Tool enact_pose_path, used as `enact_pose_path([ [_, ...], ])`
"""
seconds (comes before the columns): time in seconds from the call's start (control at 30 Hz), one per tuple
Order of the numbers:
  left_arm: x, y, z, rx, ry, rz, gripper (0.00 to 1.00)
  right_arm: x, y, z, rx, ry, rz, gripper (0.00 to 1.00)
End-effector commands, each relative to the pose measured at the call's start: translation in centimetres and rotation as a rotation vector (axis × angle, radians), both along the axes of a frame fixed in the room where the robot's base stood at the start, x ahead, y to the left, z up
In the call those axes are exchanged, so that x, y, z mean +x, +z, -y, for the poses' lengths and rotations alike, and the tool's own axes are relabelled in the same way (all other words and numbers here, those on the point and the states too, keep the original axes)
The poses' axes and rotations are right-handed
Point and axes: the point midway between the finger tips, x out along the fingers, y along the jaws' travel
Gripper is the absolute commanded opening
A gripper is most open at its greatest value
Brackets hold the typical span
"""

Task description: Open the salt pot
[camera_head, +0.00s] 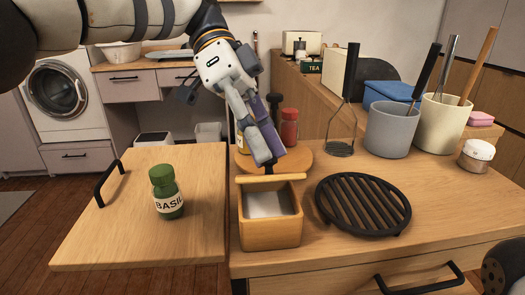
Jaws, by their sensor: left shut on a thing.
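The salt pot (270,233) is a square wooden box on the counter, left of the black trivet. Its top is uncovered toward me and white salt (268,204) shows inside. The wooden lid (271,178) shows nearly edge-on at the far side of the opening. I cannot tell whether it touches the rim. My left gripper (269,161) comes down from above, behind the pot, and is shut on the lid's dark knob (269,170). The fingers partly hide the knob. My right gripper is not in view.
A green basil jar (166,192) stands on a wooden board (110,238) at left. The black trivet (362,204) lies close right of the pot. Behind are a round wooden board (298,158) with a red-brown jar (289,127), a masher (340,149) and utensil crocks (391,130).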

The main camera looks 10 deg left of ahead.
Motion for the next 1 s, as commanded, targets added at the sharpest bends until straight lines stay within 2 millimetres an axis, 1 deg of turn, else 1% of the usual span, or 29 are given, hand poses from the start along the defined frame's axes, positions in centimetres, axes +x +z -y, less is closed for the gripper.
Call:
enact_pose_path([
  [0.03, 0.15, -0.37, 0.00, -0.002, 0.000, -0.016, 0.00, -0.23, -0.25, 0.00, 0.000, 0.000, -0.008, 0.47],
  [0.57, 0.29, -0.02, -0.10, -0.008, 0.001, -0.037, 0.00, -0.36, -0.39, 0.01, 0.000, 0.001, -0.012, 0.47],
  [0.6, 0.28, -0.01, -0.10, -0.008, 0.001, -0.037, 0.22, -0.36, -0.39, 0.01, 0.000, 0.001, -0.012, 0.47],
  [0.67, 0.28, -0.01, -0.09, -0.008, 0.001, -0.037, 0.36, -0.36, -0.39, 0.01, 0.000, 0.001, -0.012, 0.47],
  [0.7, 0.28, 0.00, -0.10, -0.008, 0.001, -0.037, 0.39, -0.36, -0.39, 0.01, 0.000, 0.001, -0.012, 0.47],
  [1.0, 0.28, 0.07, -0.09, -0.010, 0.000, -0.035, 0.39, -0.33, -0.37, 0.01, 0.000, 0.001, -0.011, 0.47],
])
